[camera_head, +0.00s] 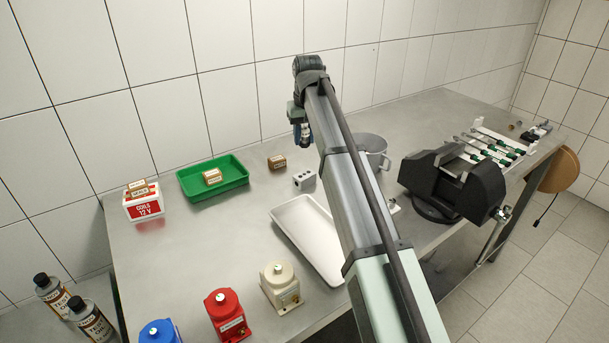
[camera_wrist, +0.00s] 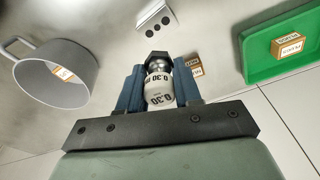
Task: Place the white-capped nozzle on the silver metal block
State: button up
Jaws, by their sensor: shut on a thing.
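My gripper (camera_wrist: 159,74) is shut on the white-capped nozzle (camera_wrist: 160,94), which sits between the two blue fingers in the wrist view. The nozzle's white part reads "0.30", and a dark hex part and a metal part show at its far end. The silver metal block (camera_head: 304,180) stands on the bench, with dark holes in its face. It also shows at the top of the wrist view (camera_wrist: 152,17), apart from the nozzle. In the head view my gripper (camera_head: 303,135) is raised above the bench, higher in the picture than the block; the nozzle is hard to make out there.
A small labelled box (camera_head: 277,162) stands left of the block. A green tray (camera_head: 240,181) holds another box. A grey pot (camera_head: 372,145) stands right, partly behind my arm. A white tray (camera_head: 287,224) lies in front. Red (camera_head: 226,315) and cream (camera_head: 281,287) pumps stand near the front edge.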

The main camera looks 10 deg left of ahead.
aim_at(304, 173)
jog(key=shift+f+n, duration=0.1)
jog(key=shift+n, duration=0.2)
jog(key=shift+f, duration=4.9)
jog(key=shift+f, duration=0.15)
jog(key=o, duration=1)
jog(key=shift+o, duration=0.2)
jog(key=r, duration=0.4)
jog(key=s+r, duration=0.1)
jog(key=r, duration=0.7)
jog(key=shift+s+d+r, duration=0.1)
jog(key=shift+s+d, duration=0.05)
jog(key=shift+d, duration=0.2)
